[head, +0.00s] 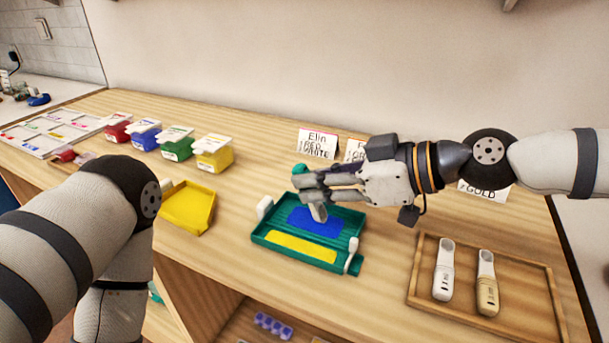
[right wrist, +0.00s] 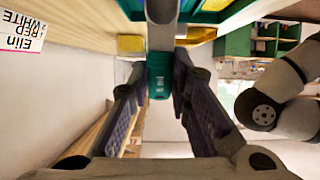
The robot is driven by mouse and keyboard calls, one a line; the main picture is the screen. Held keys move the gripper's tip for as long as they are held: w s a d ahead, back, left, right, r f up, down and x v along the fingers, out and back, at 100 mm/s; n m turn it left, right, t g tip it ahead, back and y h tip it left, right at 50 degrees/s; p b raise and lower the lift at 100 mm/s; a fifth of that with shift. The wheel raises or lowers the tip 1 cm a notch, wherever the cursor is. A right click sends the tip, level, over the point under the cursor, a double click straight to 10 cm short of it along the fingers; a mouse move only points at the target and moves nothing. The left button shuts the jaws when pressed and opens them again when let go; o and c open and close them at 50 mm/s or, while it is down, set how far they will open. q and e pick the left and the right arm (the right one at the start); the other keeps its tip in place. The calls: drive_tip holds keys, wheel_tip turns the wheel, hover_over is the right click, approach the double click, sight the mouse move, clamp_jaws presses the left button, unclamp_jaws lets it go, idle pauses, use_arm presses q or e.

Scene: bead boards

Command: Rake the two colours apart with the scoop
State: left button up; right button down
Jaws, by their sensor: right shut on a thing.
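A teal tray board (head: 262,236) with raised rims lies on the table in the head view. It bears a blue patch (head: 330,226) on its far side and a yellow patch (head: 302,247) on its near side, with a strip of teal between them. My right gripper (head: 308,184) is above the far part of the board, shut on a scoop. The scoop's teal end (head: 300,169) and a grey lower part (head: 318,212) show; the fingers hide the rest. In the right wrist view, the scoop (right wrist: 160,78) sits between the fingers. My left gripper is out of view.
A wooden tray (head: 424,281) with a white scoop (head: 444,268) and a beige scoop (head: 487,284) lies at the right. A yellow open scoop-shaped tray (head: 187,207) is left of the board. Lidded colour boxes (head: 213,157) and name cards (head: 317,144) stand behind.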

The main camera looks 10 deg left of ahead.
drive_tip(key=shift+s+d, duration=0.25)
drive_tip(key=shift+d, duration=0.4)
drive_tip(key=shift+s+d, duration=0.2)
drive_tip(key=shift+d, duration=0.45)
drive_tip(key=shift+d+r, duration=0.15)
drive_tip(key=shift+r, duration=0.15)
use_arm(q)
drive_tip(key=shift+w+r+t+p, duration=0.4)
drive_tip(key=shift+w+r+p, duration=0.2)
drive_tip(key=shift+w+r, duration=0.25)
use_arm(e)
drive_tip(key=shift+r, duration=2.2)
